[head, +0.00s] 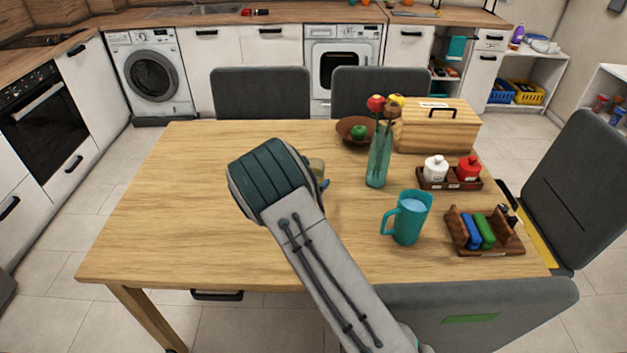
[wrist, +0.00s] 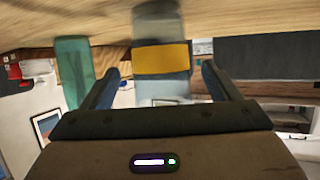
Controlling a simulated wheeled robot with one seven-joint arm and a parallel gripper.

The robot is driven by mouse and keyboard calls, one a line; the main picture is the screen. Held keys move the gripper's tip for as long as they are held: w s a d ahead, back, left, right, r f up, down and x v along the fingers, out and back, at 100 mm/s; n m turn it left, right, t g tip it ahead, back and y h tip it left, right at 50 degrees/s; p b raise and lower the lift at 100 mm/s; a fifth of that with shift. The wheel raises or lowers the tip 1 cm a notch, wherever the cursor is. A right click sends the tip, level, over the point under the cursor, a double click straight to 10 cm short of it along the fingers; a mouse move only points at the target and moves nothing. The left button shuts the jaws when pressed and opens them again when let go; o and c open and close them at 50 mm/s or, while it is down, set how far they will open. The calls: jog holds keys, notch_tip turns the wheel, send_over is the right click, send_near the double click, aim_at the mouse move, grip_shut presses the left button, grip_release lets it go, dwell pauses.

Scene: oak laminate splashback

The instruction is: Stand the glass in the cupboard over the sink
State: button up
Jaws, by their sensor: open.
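The glass (head: 317,168) stands on the dining table (head: 215,190), mostly hidden behind my forearm and wrist in the head view. In the wrist view, where the table appears at the top, a clear glass with a yellow band (wrist: 160,59) lies between and beyond my two fingers. My gripper (wrist: 160,70) is open, one finger on each side of the glass, with gaps visible. In the head view only a bit of blue finger (head: 324,184) shows beside the glass. The sink (head: 205,9) is at the back counter; the cupboard over it is out of view.
A glass vase with flowers (head: 379,160) stands right of my gripper. Near it are a teal jug (head: 411,220), a brown bowl (head: 352,128), a wooden bread box (head: 440,130), a cruet tray (head: 450,184) and a wooden caddy (head: 490,245). The table's left side is clear. Chairs surround it.

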jog(key=x, duration=0.4)
jog(key=shift+w+r, duration=0.1)
jog(key=shift+r, duration=0.05)
jog(key=c, duration=1.3)
jog(key=shift+a+r, duration=0.1)
